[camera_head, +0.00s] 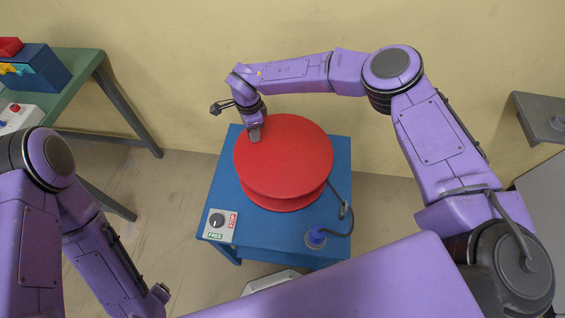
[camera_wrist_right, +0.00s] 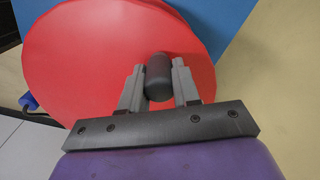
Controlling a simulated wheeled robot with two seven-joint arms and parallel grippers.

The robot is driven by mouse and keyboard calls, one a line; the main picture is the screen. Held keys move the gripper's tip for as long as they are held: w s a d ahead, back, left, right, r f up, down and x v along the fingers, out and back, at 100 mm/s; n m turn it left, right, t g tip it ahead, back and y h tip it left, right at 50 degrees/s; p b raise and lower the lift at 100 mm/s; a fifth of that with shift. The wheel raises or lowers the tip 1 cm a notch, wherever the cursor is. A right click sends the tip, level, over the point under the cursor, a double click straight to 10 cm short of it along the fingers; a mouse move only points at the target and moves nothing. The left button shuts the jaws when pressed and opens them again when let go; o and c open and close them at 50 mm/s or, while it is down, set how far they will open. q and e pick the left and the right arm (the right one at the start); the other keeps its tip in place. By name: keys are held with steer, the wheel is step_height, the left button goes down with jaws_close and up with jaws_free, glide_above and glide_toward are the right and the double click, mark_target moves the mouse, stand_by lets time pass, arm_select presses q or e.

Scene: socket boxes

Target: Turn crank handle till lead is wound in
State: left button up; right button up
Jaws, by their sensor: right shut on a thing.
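A red round reel (camera_head: 283,160) lies flat on a blue table. Its red disc (camera_wrist_right: 100,55) fills much of the right wrist view. The dark cylindrical crank handle (camera_wrist_right: 158,78) stands up from the disc near its edge. My right gripper (camera_head: 254,133) is shut on this handle, one finger on each side, at the reel's upper left in the head view. A dark lead (camera_head: 348,212) comes out from the reel's right side and curves to a blue plug (camera_head: 316,238) on the table. My left arm shows at the left, but its gripper is out of frame.
The blue table (camera_head: 222,186) carries a grey switch box (camera_head: 213,233) with a black knob and labels STOP and FREE. A green table (camera_head: 82,85) with a dark blue box (camera_head: 45,70) stands at the far left. A grey shelf (camera_head: 535,110) is at the right.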

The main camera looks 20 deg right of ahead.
mark_target(289, 126)
steer(key=shift+w+d+f, duration=0.2)
steer(key=shift+w+d, duration=0.25)
steer(key=shift+d, duration=0.2)
steer(key=d, duration=0.2)
steer(key=w+d, duration=0.1)
steer(key=d, duration=0.1)
steer(key=w+d, duration=0.1)
steer(key=d, duration=0.1)
steer(key=shift+f, duration=0.15)
steer(key=shift+d, duration=0.3)
steer(key=shift+s+d, duration=0.1)
steer(key=shift+d, duration=0.2)
steer(key=d, duration=0.1)
steer(key=s+d+p, duration=0.1)
steer(key=d, duration=0.1)
steer(key=shift+d+p, duration=0.15)
steer(key=shift+p, duration=0.15)
steer(key=shift+o, duration=0.7)
steer(key=shift+s+d, duration=0.1)
steer(key=shift+d, duration=0.1)
steer(key=shift+c, duration=0.2)
